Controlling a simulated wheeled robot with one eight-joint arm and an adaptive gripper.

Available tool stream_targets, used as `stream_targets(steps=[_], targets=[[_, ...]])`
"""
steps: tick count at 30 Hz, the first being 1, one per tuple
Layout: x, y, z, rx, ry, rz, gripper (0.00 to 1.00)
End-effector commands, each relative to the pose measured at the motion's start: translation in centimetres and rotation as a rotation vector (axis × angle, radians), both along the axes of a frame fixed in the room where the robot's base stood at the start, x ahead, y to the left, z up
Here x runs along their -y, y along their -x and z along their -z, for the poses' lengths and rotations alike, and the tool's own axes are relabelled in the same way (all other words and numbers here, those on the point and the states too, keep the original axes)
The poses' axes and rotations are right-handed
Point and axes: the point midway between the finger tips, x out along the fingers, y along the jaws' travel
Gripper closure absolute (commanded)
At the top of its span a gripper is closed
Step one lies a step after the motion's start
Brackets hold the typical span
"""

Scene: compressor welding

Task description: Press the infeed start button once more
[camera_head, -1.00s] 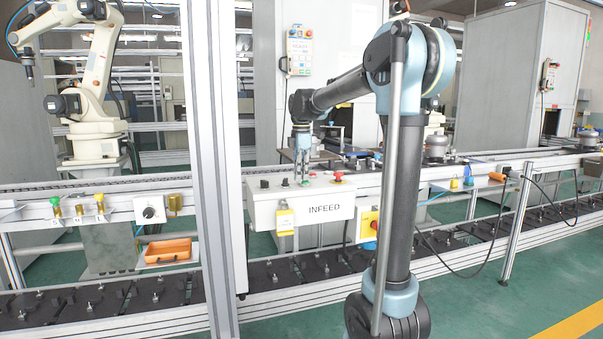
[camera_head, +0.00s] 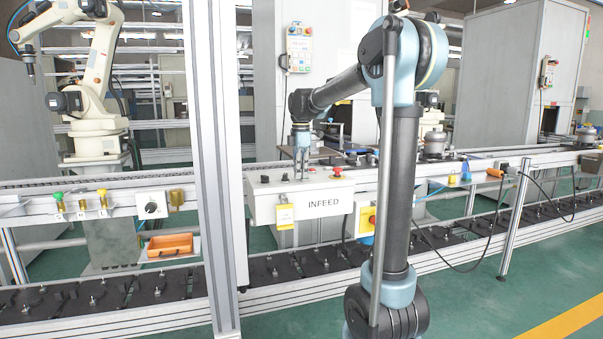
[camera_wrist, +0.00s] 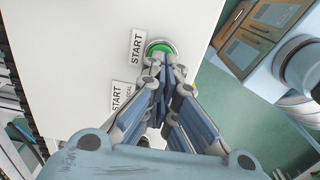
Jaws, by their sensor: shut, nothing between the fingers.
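The white INFEED control box (camera_head: 263,207) is fixed to the front of the conveyor. My gripper (camera_head: 301,179) points down at the top of this box, with its fingers closed and empty. In the wrist view, a round green button (camera_wrist: 161,46) sits beside a START label (camera_wrist: 136,48). My gripper (camera_wrist: 160,62) shows there with its fingertips at the button's near edge, covering part of it. I cannot tell whether the tips touch or press the button. A second START label (camera_wrist: 121,98) is partly hidden by my gripper, and so is the button beside it.
A red button (camera_head: 337,171) stands on the box's right end. A yellow emergency-stop box (camera_head: 366,221) hangs at lower right. A vertical aluminium post (camera_head: 211,150) stands left of the box. An orange tray (camera_head: 169,245) sits further left. The green floor is open at right.

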Motion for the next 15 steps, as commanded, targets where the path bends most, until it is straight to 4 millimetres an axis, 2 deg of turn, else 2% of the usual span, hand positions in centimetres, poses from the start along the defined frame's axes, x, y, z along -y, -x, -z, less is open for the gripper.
stream_targets(steps=[7, 15], targets=[[0.0, 1.2, -5.0, 0.020, -0.001, -0.001, 1.00], [0.1, 1.6, -10.5, 0.024, -0.001, 0.000, 1.00]])
